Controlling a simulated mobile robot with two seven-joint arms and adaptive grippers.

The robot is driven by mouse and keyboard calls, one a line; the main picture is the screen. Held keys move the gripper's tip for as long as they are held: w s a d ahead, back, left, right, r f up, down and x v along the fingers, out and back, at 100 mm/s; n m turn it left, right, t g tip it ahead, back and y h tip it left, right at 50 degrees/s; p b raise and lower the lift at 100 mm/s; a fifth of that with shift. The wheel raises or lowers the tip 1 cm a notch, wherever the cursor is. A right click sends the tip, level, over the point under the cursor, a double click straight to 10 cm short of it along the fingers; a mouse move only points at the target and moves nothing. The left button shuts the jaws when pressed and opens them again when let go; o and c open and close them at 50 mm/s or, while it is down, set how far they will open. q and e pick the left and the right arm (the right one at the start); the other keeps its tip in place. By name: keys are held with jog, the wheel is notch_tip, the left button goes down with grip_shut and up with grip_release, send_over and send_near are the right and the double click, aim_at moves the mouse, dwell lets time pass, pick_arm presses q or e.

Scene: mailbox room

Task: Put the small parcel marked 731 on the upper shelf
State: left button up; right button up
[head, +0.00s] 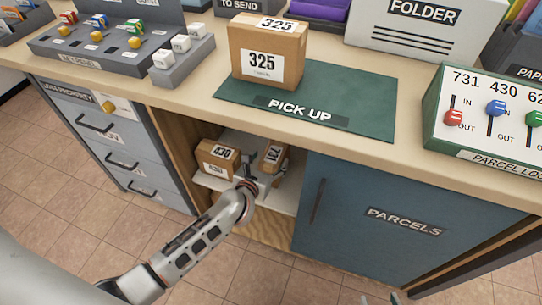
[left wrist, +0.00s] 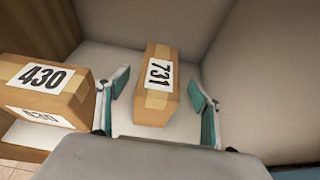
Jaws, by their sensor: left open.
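The small parcel marked 731 (left wrist: 157,85) is a brown box with a white label, standing on a pale surface inside the open cabinet. In the head view the parcel (head: 273,155) is partly hidden behind my left gripper (head: 262,179). In the left wrist view my left gripper (left wrist: 160,108) is open, its teal-padded fingers on either side of the parcel, with visible gaps. A pale shelf board (head: 212,183) shows at the cabinet opening. A small tip at the head view's bottom edge may be my right gripper (head: 395,298); its fingers cannot be made out.
A parcel marked 430 (left wrist: 42,88) stands close left of my left gripper. The blue PARCELS door (head: 385,225) borders the opening on the right, grey drawers (head: 115,140) on the left. The counter above carries a parcel marked 325 (head: 268,52) on a green mat (head: 365,105).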

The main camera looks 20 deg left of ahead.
pick_arm(q)
jog(key=p+v, duration=0.1)
jog(key=v, duration=0.6)
jog(key=shift+s+r, duration=0.2)
jog(key=shift+s, duration=0.05)
pick_arm(e)
jog(key=shift+s+d+f, duration=0.35)
jog(key=shift+s+d, duration=0.2)
jog(key=shift+d, duration=0.05)
jog(key=shift+r, duration=0.1)
